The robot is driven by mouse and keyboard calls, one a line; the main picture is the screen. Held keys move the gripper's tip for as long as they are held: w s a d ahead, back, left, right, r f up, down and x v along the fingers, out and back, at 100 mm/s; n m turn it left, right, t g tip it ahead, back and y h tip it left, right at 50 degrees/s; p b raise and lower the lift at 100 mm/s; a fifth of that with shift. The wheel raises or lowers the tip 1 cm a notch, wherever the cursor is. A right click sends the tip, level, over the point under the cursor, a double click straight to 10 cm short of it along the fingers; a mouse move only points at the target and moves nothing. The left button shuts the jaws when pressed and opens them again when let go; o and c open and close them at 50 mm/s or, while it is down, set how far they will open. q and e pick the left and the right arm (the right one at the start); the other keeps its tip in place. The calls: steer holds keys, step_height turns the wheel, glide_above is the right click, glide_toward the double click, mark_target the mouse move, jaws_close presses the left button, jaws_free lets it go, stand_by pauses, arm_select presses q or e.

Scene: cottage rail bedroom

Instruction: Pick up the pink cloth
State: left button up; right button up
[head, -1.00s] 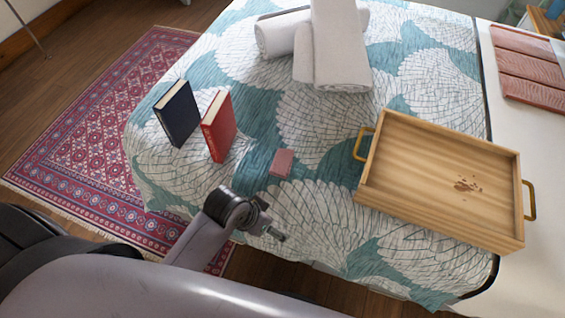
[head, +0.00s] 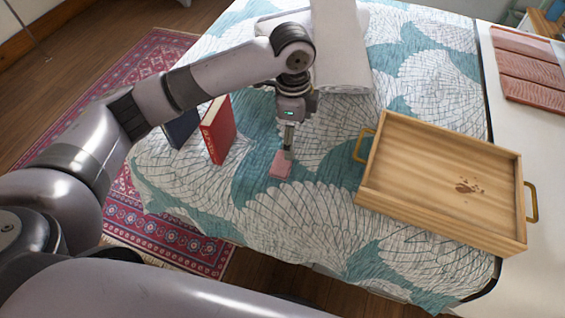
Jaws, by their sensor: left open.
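The pink cloth (head: 279,168) is a small folded rectangle lying on the bed's teal and white patterned cover (head: 300,225). My left gripper (head: 288,152) points down at the cloth's upper right edge, and its fingertips overlap that edge in the picture. It is open. I cannot tell whether the fingers touch the cloth. My right gripper is not in view.
A red book (head: 218,130) and a dark blue book (head: 182,128) stand upright left of the cloth, the blue one partly behind my arm. A wooden tray (head: 440,180) with brass handles lies to the right. White rolled towels (head: 343,50) lie at the back.

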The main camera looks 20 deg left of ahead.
mark_target(286, 161)
arm_select(q)
steer(key=shift+y, duration=0.4)
steer(key=f, duration=0.4)
steer(key=a+f, duration=0.1)
steer(key=f, duration=0.4)
steer(key=w+a+f, duration=0.1)
steer(key=f, duration=0.4)
steer(key=shift+a+f, duration=0.2)
steer(key=shift+a, duration=0.05)
steer(key=c, duration=1.1)
